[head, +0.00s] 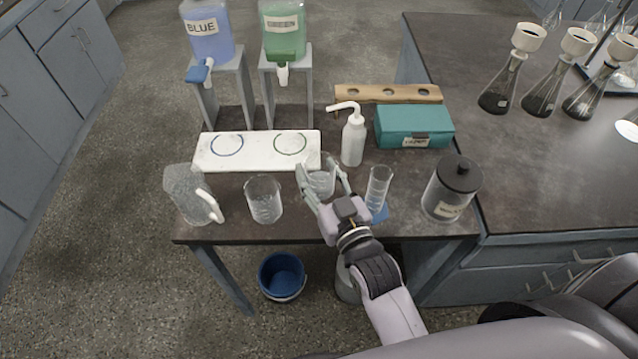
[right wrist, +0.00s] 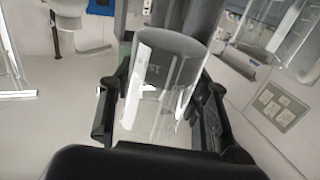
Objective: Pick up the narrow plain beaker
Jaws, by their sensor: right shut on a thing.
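The narrow plain beaker (head: 322,184) is clear glass and stands out between the fingers of my right gripper (head: 319,172), near the middle of the table. The gripper is shut on it, with a finger on either side. In the right wrist view the beaker (right wrist: 165,85) fills the space between the black finger pads of the gripper (right wrist: 160,112). I cannot tell whether its base touches the table. A wider clear beaker (head: 264,200) with faint markings stands to its left. My left gripper is not in view.
A measuring cylinder (head: 378,186) stands close right of my gripper, with a dark-lidded jar (head: 452,188) beyond. A white wash bottle (head: 353,142) stands just behind. A white board (head: 258,151) with two rings lies behind left. A clear jug (head: 188,194) is at the left.

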